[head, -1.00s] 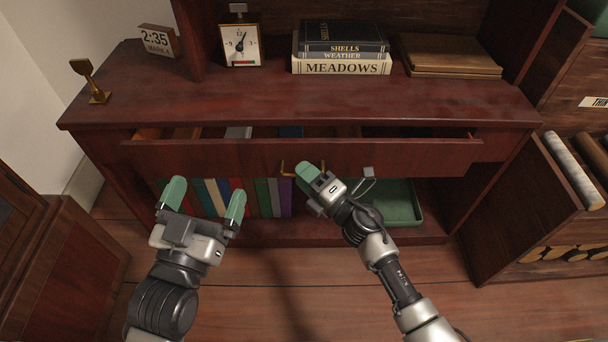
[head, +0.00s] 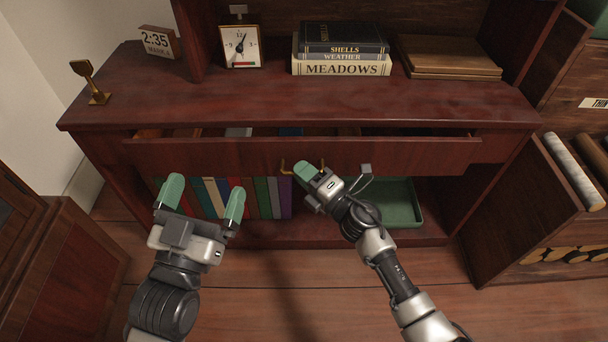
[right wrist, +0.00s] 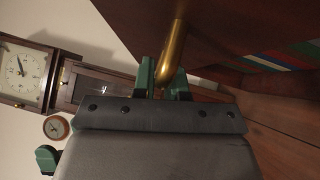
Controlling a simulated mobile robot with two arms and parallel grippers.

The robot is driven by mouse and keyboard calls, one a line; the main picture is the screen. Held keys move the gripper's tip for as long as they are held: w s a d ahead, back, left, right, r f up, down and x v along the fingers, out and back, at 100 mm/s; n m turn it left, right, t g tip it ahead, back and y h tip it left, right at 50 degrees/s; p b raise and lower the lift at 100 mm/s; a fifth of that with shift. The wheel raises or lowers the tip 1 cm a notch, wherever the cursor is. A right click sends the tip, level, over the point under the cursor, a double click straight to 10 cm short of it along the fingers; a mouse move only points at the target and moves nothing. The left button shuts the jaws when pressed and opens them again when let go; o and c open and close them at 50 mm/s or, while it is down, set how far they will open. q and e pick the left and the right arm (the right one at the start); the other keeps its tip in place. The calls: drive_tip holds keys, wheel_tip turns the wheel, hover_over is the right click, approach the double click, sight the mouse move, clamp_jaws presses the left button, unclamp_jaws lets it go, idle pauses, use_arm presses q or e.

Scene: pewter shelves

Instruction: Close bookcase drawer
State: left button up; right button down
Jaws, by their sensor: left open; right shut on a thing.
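The bookcase drawer (head: 225,155) is a dark red wooden front under the bookcase top. It stands partly open, with a gap along its upper edge that shows things inside. Its brass handle (head: 284,166) is at the middle of the front. My right gripper (head: 308,172) is at the handle's right part and hides some of it. In the right wrist view its green fingers are shut on the brass handle (right wrist: 173,55). My left gripper (head: 203,200) is open and empty, in front of the lower shelf and below the drawer.
Several upright books (head: 262,197) and a green tray (head: 402,203) sit on the shelf below the drawer. A clock (head: 240,46), stacked books (head: 342,66) and a brass ornament (head: 91,82) stand on top. A wooden crate (head: 510,215) stands at the right.

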drive_tip(key=w, duration=0.3)
drive_tip(key=shift+w+d+r+b, duration=0.1)
drive_tip(key=shift+w+b, duration=0.15)
drive_tip(key=shift+b, duration=0.15)
drive_tip(key=c, duration=1.2)
unclamp_jaws()
drive_tip(key=shift+w, duration=0.15)
use_arm(q)
drive_tip(key=r+t, duration=0.1)
drive_tip(key=s+r+t+h, duration=0.1)
drive_tip(key=shift+s+r+t, duration=0.1)
drive_tip(key=shift+r+t, duration=0.3)
use_arm(e)
drive_tip(key=shift+o, duration=0.2)
use_arm(q)
drive_tip(key=f+g, duration=0.1)
drive_tip(key=w+f+g+y+p, duration=0.1)
drive_tip(key=f+g, duration=0.1)
drive_tip(key=f+g+p, duration=0.1)
drive_tip(key=f, duration=0.1)
drive_tip(key=shift+w+a+g, duration=0.15)
drive_tip(key=shift+w+g, duration=0.2)
drive_tip(key=shift+g, duration=0.05)
use_arm(e)
drive_tip(key=v, duration=1)
drive_tip(key=shift+s+d, duration=0.2)
drive_tip(key=shift+s, duration=0.15)
